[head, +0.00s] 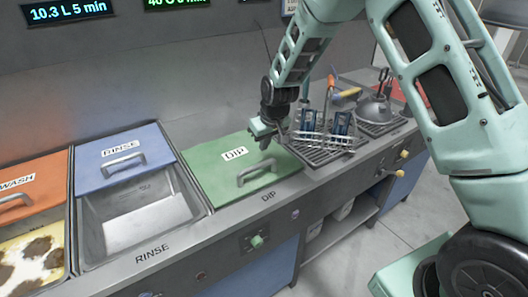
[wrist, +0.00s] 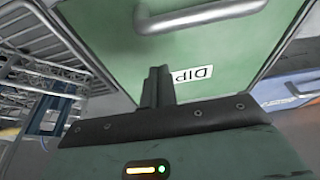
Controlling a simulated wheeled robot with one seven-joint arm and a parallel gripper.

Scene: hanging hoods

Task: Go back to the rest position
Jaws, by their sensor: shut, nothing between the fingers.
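My gripper (head: 265,139) is shut and empty, above the right part of the green DIP lid (head: 226,172) in the head view. In the wrist view my gripper (wrist: 158,75) shows its fingers together over the green lid (wrist: 110,35). The lid's grey handle (head: 256,172) is just below the gripper in the head view. The lid covers the DIP basin, so its inside is hidden. Whether the fingers touch the lid I cannot tell.
A wire rack (head: 322,142) with blue items stands right of the gripper, close to it. The RINSE basin (head: 140,215) is partly open under its blue lid (head: 122,158). An orange WASH lid (head: 30,185) is at the far left. Floor shows at the right.

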